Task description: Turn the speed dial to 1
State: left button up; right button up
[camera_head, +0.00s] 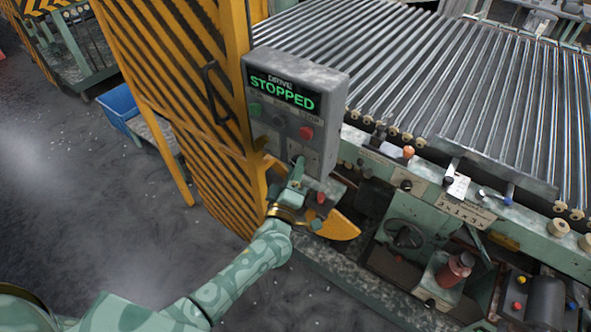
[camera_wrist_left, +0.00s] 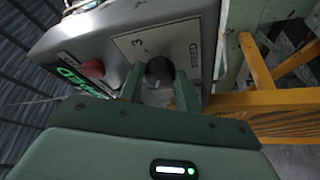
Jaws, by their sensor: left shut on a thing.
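The grey control box (camera_head: 341,90) has a display reading DRIVE STOPPED (camera_head: 282,91) in green letters. The speed dial is mostly hidden by my left gripper in the head view. In the left wrist view it is a dark round knob (camera_wrist_left: 159,70) on a pale plate (camera_wrist_left: 180,45). A digit that looks like 3 is printed on the plate near the knob. My left gripper (camera_head: 297,162) is at the lower front of the box. Its two fingers stand either side of the knob and are shut on it. My right gripper is not in view.
A green button (camera_head: 255,110) and a red button (camera_head: 306,132) sit above the dial. A striped yellow guard (camera_head: 200,110) stands left of the box. The roller conveyor (camera_head: 450,80) spreads to the right. Open floor (camera_head: 80,190) lies left.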

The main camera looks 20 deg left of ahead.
pick_arm(q)
jog(key=o, duration=1)
jog(key=shift+c, duration=0.2)
jog(key=shift+s, duration=0.1)
jog(key=s+f, duration=0.3)
jog(key=s, duration=1.3)
jog(key=shift+b, duration=0.3)
